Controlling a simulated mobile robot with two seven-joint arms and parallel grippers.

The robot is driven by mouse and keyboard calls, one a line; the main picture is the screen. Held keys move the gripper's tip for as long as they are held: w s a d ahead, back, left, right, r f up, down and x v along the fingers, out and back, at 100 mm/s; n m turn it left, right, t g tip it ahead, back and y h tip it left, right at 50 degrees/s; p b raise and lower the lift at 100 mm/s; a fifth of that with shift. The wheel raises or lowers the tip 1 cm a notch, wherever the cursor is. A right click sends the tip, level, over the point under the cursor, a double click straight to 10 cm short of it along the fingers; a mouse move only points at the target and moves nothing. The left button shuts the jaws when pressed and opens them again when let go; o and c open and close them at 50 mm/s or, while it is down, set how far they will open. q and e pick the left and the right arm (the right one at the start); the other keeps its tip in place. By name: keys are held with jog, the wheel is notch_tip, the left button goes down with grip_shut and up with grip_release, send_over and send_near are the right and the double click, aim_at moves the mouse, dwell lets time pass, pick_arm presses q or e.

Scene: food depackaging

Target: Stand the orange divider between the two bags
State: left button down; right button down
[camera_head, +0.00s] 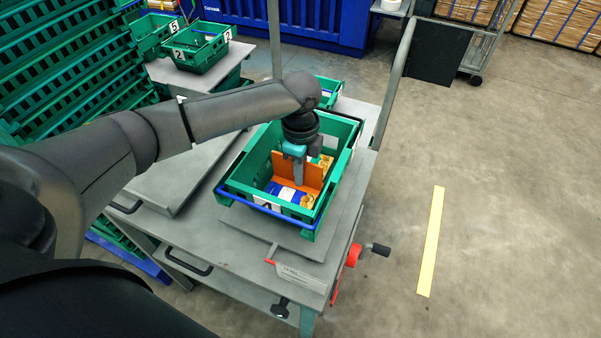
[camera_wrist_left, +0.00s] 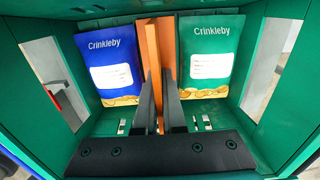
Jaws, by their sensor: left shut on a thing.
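The orange divider (camera_head: 284,165) is upright across the inside of the green crate (camera_head: 233,181). My left gripper (camera_head: 298,182) reaches down into the crate and is shut on the divider. In the left wrist view the divider (camera_wrist_left: 151,45) rises between a blue Crinkleby bag (camera_wrist_left: 110,62) on the left and a green Crinkleby bag (camera_wrist_left: 210,55) on the right. The fingers (camera_wrist_left: 160,80) cover part of the divider. I cannot tell whether its lower edge touches the crate floor. The blue bag also shows in the head view (camera_head: 283,190). My right gripper is out of view.
The crate stands on a grey workbench (camera_head: 225,255) with a red knob (camera_head: 353,255) at its right side. A smaller green crate (camera_head: 328,88) stands behind. Numbered green crates (camera_head: 200,50) are at upper left. The floor at right is clear.

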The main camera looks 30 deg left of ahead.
pick_arm(q)
jog(key=c, duration=1.3)
grip_release()
jog(key=shift+f, duration=0.1)
notch_tip(320, 180, up, 12)
jog(key=p, duration=0.3)
jog(key=shift+r, duration=0.2)
jog(key=shift+d+f, duration=0.1)
